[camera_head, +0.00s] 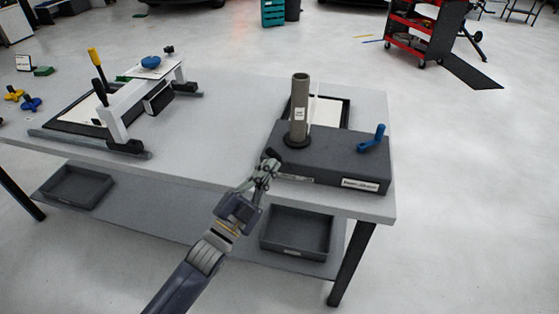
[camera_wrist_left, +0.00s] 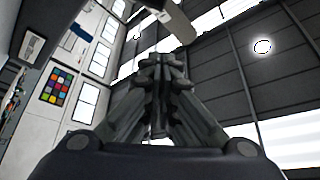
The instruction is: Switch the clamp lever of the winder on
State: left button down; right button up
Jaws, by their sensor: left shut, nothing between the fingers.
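The winder (camera_head: 335,158) is a dark grey box on the right end of the table. An upright grey-brown roll (camera_head: 300,105) stands on its left part. A blue lever (camera_head: 374,140) sits on its right part, its handle pointing up. My left gripper (camera_head: 268,163) is shut and empty at the front left corner of the winder, left of the roll's base and well away from the blue lever. In the left wrist view its closed fingers (camera_wrist_left: 163,65) point upward, with a roll-like cylinder (camera_wrist_left: 172,20) beyond the tips. My right gripper is not in view.
The grey table (camera_head: 215,125) is clear between the winder and a white-and-black cutting frame (camera_head: 115,115) on the left. Grey bins sit on the lower shelf, one below the winder (camera_head: 296,232). A red tool cart (camera_head: 418,35) stands behind.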

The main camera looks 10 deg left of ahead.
pick_arm(q)
jog(key=v, duration=0.4)
jog(key=shift+s+r+b, duration=0.1)
jog(key=shift+s+b, duration=0.15)
jog(key=shift+b, duration=0.15)
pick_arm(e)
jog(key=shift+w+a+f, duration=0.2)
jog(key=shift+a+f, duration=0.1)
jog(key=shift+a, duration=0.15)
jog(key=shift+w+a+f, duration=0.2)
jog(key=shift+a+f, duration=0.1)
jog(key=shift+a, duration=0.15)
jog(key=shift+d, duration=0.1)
